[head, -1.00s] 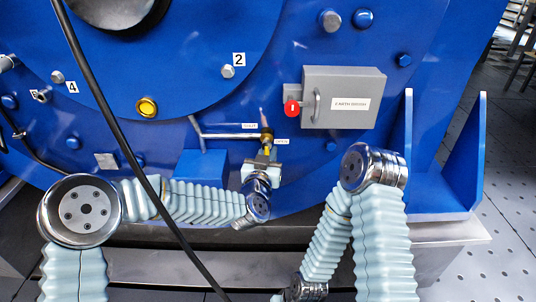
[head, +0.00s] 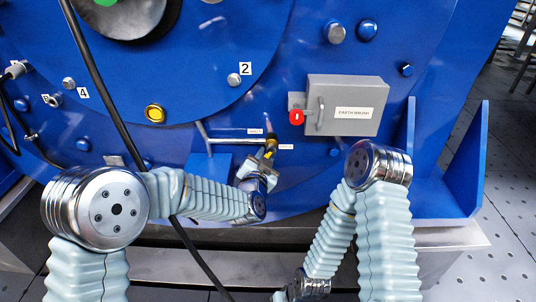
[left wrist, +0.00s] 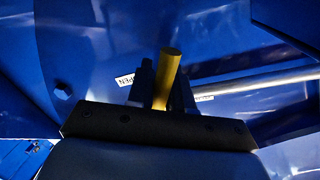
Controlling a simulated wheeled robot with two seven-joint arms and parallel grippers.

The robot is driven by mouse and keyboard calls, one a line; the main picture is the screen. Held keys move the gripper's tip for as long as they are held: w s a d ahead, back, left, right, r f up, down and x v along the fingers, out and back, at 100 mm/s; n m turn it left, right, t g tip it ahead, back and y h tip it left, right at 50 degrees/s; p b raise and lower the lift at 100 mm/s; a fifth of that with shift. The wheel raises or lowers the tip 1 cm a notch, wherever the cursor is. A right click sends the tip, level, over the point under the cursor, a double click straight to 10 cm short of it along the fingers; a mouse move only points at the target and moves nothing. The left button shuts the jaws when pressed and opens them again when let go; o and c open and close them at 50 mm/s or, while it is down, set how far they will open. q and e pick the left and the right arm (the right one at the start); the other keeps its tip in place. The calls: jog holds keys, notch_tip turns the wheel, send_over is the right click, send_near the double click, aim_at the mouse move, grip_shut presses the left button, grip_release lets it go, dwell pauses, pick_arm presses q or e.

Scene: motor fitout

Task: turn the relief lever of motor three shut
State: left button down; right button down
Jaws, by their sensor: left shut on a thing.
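The relief lever is a yellow handle (head: 269,152) below a dark valve fitting (head: 271,138) at the end of a thin pipe on the blue motor housing. It also shows in the left wrist view as a yellow bar (left wrist: 168,72) standing between the two dark fingers. My left gripper (head: 265,160) is shut on the lever, with the fingers on either side of it. A small white label (left wrist: 125,80) reading OPEN is left of the fingers; a second label (left wrist: 205,98) is to their right. My right gripper is not visible.
A grey earth brush box (head: 345,105) with a red knob (head: 297,118) sits right of the valve. A black cable (head: 105,100) hangs across the left side. A blue bracket (head: 455,180) rises at the right. A grey ledge (head: 400,240) runs below the housing.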

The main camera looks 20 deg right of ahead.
pick_arm(q)
jog(key=r+m+p, duration=0.1)
jog(key=m+p, duration=0.1)
jog(key=a+r+m+y+p, duration=0.1)
jog(key=m+p, duration=0.2)
jog(key=a+m+y+p, duration=0.1)
jog(key=m+p, duration=0.1)
jog(key=shift+w+r+m, duration=0.25)
jog(key=shift+r+m, duration=0.05)
jog(key=shift+r, duration=0.1)
jog(key=shift+a+r+m+y+p, duration=0.1)
jog(key=shift+r+m+y+p, duration=0.15)
jog(key=shift+m+p, duration=0.35)
jog(key=shift+a+r+m+y+p, duration=0.1)
jog(key=shift+m+y+p, duration=0.15)
jog(key=shift+m+p, duration=0.35)
jog(key=c, duration=1.1)
grip_release()
jog(key=v, duration=1.3)
jog(key=shift+s, duration=0.4)
